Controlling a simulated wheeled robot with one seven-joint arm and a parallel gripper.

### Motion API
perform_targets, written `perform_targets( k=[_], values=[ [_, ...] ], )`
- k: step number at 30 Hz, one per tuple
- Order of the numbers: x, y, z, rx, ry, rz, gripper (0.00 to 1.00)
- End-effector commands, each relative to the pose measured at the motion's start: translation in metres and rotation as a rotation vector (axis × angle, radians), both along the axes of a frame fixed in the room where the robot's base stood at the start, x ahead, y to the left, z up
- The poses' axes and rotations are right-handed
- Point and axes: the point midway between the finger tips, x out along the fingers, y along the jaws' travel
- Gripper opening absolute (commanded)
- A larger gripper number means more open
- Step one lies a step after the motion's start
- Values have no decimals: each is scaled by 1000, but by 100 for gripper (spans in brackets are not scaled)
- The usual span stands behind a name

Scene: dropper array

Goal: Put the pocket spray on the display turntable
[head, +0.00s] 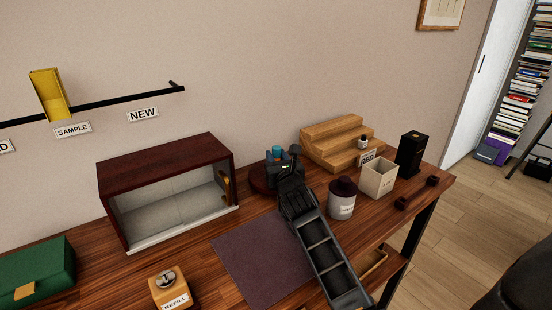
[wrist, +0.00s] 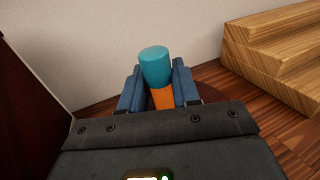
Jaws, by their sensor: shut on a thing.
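The pocket spray has a teal cap and an orange body. It stands upright between the fingers of my gripper (wrist: 158,92) in the wrist view, and my gripper is shut on the pocket spray (wrist: 155,66). In the head view the teal cap (head: 277,152) shows just beyond my gripper. The display turntable looks to be the dark reddish round disc (head: 257,180) on the table, partly hidden behind my gripper. The spray is over or at the disc; its base is hidden, so I cannot tell whether it touches.
A dark wooden open-front cabinet (head: 165,164) stands to the left, and wooden steps (head: 318,136) to the right. A lidded canister (head: 342,203), a beige bin (head: 379,180) and a black box (head: 411,153) stand further right. The purple mat (head: 250,262) is bare.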

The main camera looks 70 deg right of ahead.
Motion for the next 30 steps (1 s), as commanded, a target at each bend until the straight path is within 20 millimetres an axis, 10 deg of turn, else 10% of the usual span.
perform_targets(
  k=[12, 13, 18, 30],
  values=[
    [0, 1, -17, 14, 6, 0, 0],
    [0, 1, -17, 15, 7, 0, 34],
    [-1, 2, -20, 19, 7, 0, 50],
    [-1, 2, -15, 21, 5, -1, 57]
  ],
)
